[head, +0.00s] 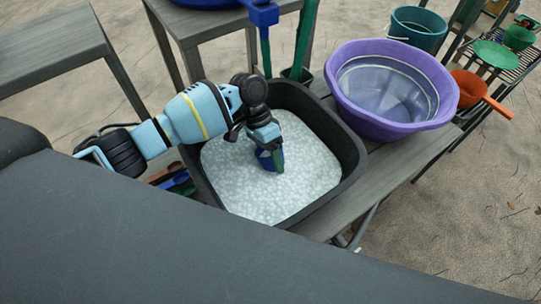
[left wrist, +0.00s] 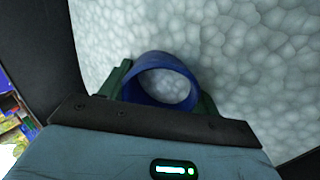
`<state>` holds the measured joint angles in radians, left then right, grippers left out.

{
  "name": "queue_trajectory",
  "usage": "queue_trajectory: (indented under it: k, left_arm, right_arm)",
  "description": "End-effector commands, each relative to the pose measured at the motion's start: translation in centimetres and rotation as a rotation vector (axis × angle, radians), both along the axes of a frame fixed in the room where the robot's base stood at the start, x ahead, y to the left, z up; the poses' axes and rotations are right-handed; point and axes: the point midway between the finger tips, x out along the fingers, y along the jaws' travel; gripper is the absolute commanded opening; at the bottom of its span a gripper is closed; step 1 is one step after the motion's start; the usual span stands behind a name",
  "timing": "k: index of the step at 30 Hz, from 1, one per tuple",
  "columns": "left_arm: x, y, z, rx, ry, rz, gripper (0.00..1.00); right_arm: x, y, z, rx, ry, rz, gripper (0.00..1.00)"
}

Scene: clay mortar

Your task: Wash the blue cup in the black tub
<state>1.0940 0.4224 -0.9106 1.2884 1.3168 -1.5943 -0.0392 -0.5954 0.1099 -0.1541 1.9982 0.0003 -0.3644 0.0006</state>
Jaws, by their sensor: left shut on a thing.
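The black tub (head: 349,150) stands on a grey slatted table and is filled with white suds (head: 310,175), which also fill much of the left wrist view (left wrist: 240,60). My left gripper (head: 271,158) reaches down into the tub from the left. It is shut on the blue cup (head: 264,160), with its green fingers on either side of the cup. In the left wrist view the cup's round rim (left wrist: 160,56) shows between the fingers, and suds show through its opening. The cup's lower part is hidden. My right gripper is not in view.
A purple basin (head: 440,75) stands right of the tub, close to its rim. An orange scoop (head: 470,90) and a teal bucket (head: 420,28) are beyond it. Blue and green handles (head: 304,40) rise behind the tub. Small items lie left of the tub.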

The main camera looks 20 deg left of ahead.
Motion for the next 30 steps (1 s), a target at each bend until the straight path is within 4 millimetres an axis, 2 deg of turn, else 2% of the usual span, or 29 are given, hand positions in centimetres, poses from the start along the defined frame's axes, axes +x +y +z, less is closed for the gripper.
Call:
queue_trajectory:
  k: [6, 11, 24, 30]
  left_arm:
    - [-0.4, 1.6, 0.2, 0.001, -0.002, 0.002, 0.39]
    - [-0.6, 2.2, 0.2, 0.000, -0.002, 0.001, 0.39]
    - [-0.2, 0.9, 0.1, -0.002, 0.000, 0.000, 0.39]
    - [-0.2, 0.9, 0.1, -0.001, -0.001, 0.000, 0.39]
  right_arm:
    - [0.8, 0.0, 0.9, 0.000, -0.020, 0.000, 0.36]
    - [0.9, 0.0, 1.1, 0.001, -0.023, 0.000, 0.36]
    - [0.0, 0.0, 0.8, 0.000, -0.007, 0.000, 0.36]
    - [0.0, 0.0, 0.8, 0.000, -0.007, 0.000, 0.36]
